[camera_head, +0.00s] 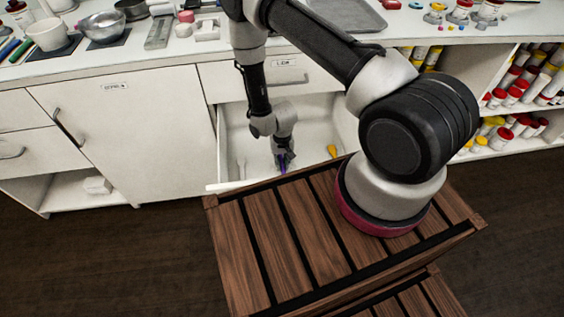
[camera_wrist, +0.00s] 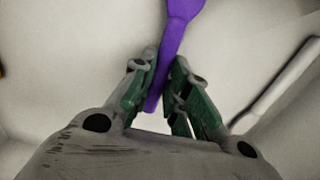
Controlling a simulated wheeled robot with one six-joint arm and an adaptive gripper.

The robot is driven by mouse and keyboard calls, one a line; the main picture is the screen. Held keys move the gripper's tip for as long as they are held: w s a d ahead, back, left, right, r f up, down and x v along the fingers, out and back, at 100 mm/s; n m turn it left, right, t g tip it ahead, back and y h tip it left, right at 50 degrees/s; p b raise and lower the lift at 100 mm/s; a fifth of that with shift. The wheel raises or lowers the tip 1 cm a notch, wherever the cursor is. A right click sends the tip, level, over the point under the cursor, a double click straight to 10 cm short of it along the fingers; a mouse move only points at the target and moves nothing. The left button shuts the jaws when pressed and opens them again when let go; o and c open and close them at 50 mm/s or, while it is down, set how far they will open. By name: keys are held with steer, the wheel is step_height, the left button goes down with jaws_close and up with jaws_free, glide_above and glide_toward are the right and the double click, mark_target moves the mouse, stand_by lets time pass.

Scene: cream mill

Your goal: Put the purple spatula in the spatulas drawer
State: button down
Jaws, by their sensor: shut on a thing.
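The purple spatula (camera_wrist: 174,38) is between my gripper's fingers (camera_wrist: 163,88) in the wrist view, held by its narrow end with its wider part pointing away from me. In the head view my gripper (camera_head: 283,160) points down inside the open drawer (camera_head: 226,150), and a bit of the purple spatula (camera_head: 283,166) shows at the fingertips. The drawer is pulled out below the counter. I cannot tell whether the spatula touches the drawer floor. A white-handled utensil (camera_wrist: 290,82) lies to the right in the wrist view, apart from my fingers.
A yellow utensil (camera_head: 332,151) lies in the drawer, right of my gripper. The counter above holds a metal bowl (camera_head: 105,27), a white pot (camera_head: 48,34) and a grey tray (camera_head: 347,14). Shelves with colourful bottles (camera_head: 520,85) stand at the right.

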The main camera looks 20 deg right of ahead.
steer(key=shift+f, duration=0.25)
steer(key=shift+f, duration=0.1)
steer(key=c, duration=1.4)
jaws_free()
